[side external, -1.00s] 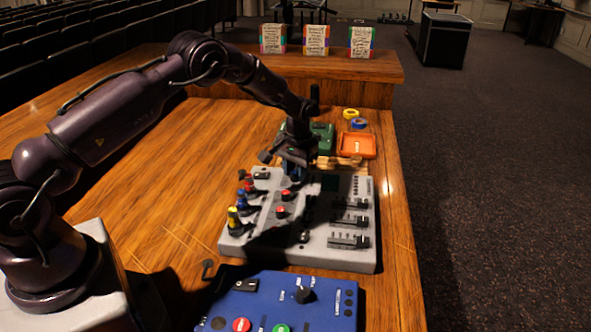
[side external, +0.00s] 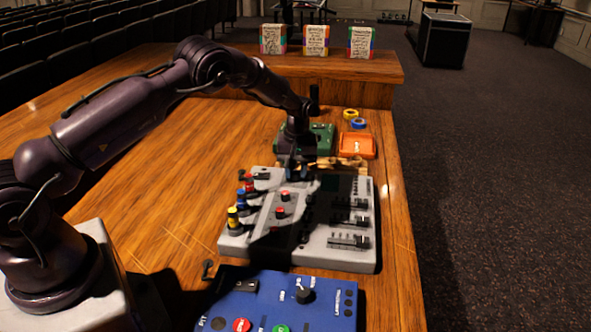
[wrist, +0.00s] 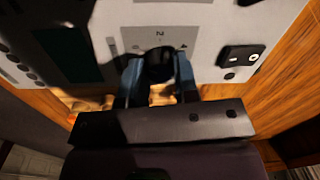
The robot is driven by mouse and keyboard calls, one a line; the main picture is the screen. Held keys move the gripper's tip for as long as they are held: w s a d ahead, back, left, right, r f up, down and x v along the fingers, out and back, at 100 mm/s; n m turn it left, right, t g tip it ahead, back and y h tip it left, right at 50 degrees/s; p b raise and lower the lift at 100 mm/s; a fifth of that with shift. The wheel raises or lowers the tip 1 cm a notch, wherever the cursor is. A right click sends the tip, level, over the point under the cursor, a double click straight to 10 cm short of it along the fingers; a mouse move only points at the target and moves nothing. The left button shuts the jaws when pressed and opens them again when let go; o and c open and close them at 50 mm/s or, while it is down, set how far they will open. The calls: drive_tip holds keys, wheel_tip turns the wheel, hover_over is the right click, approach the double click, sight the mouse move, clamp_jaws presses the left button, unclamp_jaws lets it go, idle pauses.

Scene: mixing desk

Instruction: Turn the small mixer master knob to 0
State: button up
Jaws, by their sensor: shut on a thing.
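The grey mixing panel (side external: 345,260) lies flat on the wooden desk. In the wrist view a round black knob (wrist: 159,66) sits on a pale scale plate (wrist: 136,37) near the panel's edge. My gripper (side external: 296,174) is over the far edge of this panel, pointing down. In the wrist view the two blue fingers of my gripper (wrist: 160,77) are shut on the black knob, one on each side. The plate carries a mark like a 2 above the knob. The knob's pointer cannot be made out, and the side view hides the knob behind my gripper.
A blue panel (side external: 272,285) with a black knob is nearer the camera. A green box (side external: 323,138), an orange tray (side external: 357,146) and tape rolls (side external: 351,114) lie beyond. Coloured knobs (side external: 233,218) stand along the grey panel's left side. A black rocker switch (wrist: 240,55) is close to my gripper.

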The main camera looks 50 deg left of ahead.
sight(298, 172)
idle(0.4)
drive_tip(key=o, duration=0.9)
drive_tip(key=r, duration=1.3)
drive_tip(key=shift+w+d, duration=0.15)
drive_tip(key=shift+w, duration=0.1)
